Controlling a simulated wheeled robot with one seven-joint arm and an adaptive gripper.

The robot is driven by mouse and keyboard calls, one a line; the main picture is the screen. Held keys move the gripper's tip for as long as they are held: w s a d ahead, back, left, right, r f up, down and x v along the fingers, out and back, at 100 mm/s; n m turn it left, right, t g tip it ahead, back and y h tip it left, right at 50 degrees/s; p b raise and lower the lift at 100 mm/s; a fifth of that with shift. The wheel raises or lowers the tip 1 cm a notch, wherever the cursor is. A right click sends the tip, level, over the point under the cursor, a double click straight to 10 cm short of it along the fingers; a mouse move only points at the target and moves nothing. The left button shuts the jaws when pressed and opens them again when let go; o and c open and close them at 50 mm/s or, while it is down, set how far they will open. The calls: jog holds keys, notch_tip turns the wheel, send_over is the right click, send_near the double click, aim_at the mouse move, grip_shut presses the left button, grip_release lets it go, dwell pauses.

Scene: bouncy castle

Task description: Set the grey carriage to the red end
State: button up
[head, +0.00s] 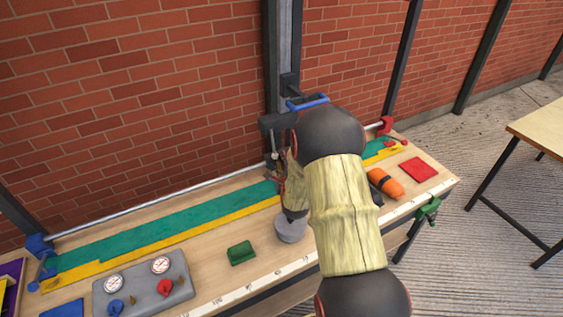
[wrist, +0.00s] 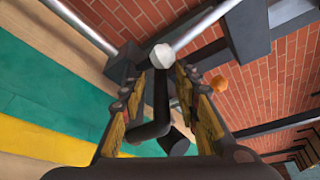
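The dark grey carriage (wrist: 123,68) sits on the metal rail (head: 150,204) and is mostly hidden behind my arm in the head view. A pale round knob (wrist: 162,55) shows close to it. My gripper (wrist: 157,75) is open, with one finger on each side of the knob and visible gaps between. In the head view my gripper (head: 287,185) is by the rail, right of the bench's middle and partly hidden by my arm. The red end (head: 384,125) of the rail is at the right; the blue end (head: 38,245) is at the left.
A grey post (head: 283,50) with a blue-barred bracket (head: 307,102) stands behind the rail. On the bench are a gauge panel (head: 143,288), a green block (head: 241,253), a grey cup-like thing (head: 290,229), an orange roll (head: 385,183) and a red square (head: 418,169).

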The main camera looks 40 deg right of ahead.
jog(key=shift+w+d+f, duration=0.15)
jog(key=shift+w+d, duration=0.1)
jog(key=shift+w, duration=0.2)
jog(key=c, duration=0.8)
grip_shut()
